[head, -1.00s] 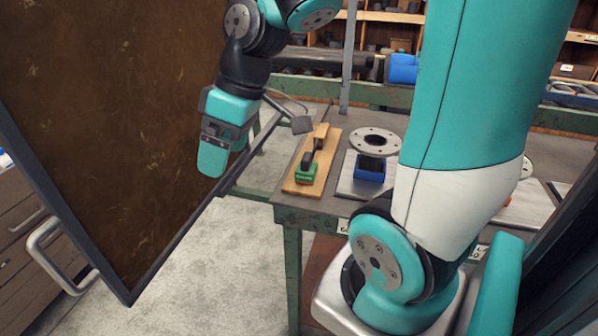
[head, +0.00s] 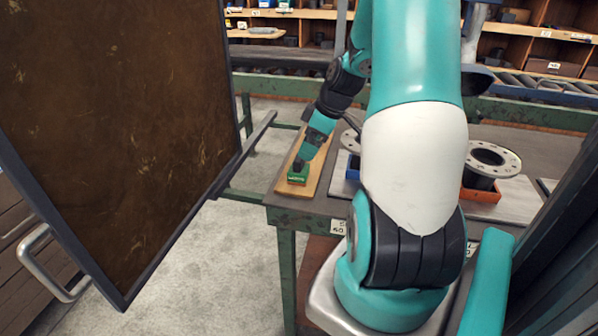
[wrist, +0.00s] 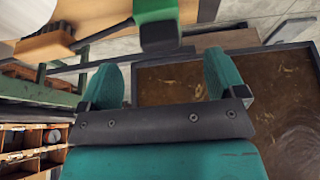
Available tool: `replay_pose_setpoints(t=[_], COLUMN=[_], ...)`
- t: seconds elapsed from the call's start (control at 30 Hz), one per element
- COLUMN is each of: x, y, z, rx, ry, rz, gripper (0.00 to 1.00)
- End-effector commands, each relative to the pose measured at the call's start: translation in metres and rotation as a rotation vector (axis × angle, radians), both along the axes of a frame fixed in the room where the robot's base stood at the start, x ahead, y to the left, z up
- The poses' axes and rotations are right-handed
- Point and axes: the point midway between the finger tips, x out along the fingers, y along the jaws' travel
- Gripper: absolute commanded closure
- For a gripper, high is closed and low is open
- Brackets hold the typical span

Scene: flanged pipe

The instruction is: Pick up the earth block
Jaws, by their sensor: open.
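In the wrist view the green block (wrist: 156,28) shows at the top, joined to a dark handle. My gripper (head: 302,163) is at the block in the head view and hides the handle there. In the wrist view my gripper (wrist: 162,78) has its two teal fingers wide apart with nothing between them. The block lies beyond the fingertips, roughly in line with the gap. I see no contact.
A large brown framed panel (head: 120,120) stands left of the table. A flanged pipe (head: 488,160) sits in an orange holder (head: 482,194) at right. A blue holder (head: 353,168) is partly hidden by my arm. Shelving and rollers stand behind. Floor between panel and table is clear.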

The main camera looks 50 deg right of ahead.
Motion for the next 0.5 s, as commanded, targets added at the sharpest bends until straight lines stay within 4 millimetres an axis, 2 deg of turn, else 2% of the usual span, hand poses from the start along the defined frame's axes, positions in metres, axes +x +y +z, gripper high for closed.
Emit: replay_pose_setpoints(t=[0.1, 0.37, 0.5], x=[0.008, 0.015, 0.021], y=[0.004, 0.006, 0.008], z=[-0.02, -0.038, -0.056], rx=[0.003, 0.001, 0.004], ry=[0.002, 0.001, 0.003], rz=[0.002, -0.001, 0.001], gripper=[0.11, 0.11, 0.11])
